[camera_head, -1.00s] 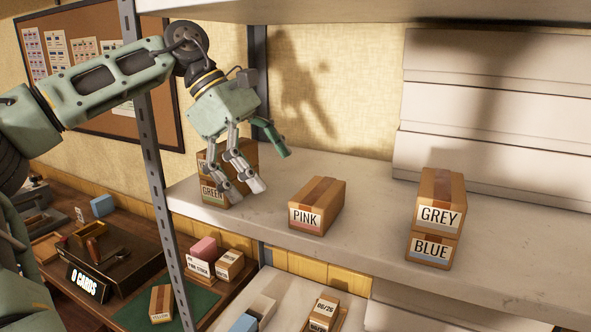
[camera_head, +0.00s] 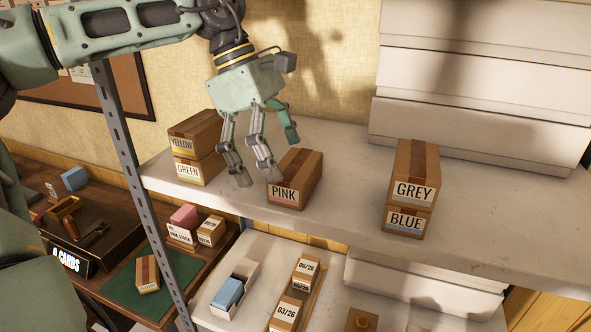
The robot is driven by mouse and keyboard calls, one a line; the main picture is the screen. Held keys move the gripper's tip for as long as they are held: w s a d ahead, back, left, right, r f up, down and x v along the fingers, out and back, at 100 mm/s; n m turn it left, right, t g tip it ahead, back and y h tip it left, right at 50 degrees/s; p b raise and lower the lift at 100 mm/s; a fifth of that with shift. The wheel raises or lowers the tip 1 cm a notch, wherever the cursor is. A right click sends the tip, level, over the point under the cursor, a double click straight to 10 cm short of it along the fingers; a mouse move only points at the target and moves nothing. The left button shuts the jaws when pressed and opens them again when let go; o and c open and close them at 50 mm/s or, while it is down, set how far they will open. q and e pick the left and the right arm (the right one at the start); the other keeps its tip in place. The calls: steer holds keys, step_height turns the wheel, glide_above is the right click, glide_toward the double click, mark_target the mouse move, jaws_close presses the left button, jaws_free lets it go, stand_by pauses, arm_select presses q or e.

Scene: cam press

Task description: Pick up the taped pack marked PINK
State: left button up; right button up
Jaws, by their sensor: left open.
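The taped pack marked PINK (camera_head: 299,178) is a brown box with a darker tape strip and a white label. It lies alone on the upper shelf (camera_head: 340,215). My left gripper (camera_head: 262,165) is open, its fingers pointing down. It hangs at the pack's left side, and one finger overlaps the pack's left edge in the picture. I cannot tell whether it touches. My right gripper is not in view.
A YELLOW pack (camera_head: 193,136) sits on a GREEN pack (camera_head: 191,169) to the left. A GREY pack (camera_head: 413,175) sits on a BLUE pack (camera_head: 405,220) to the right. A shelf post (camera_head: 135,178) stands at the left. Shelf between PINK and GREY is clear.

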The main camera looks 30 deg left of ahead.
mark_target(296, 164)
arm_select(q)
steer(key=d+p, duration=0.2)
steer(key=d, duration=0.1)
steer(key=shift+w+d+f, duration=0.15)
steer(key=shift+w+f, duration=0.05)
steer(key=shift+w, duration=0.15)
steer(key=shift+w+d+f, duration=0.1)
steer(key=shift+f, duration=0.1)
steer(key=shift+a+f, duration=0.15)
steer(key=shift+a, duration=0.1)
steer(key=shift+c, duration=0.4)
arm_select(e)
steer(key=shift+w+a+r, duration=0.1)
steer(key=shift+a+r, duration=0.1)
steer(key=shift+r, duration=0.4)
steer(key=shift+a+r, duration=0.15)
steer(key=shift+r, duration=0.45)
arm_select(q)
steer(key=c, duration=1.1)
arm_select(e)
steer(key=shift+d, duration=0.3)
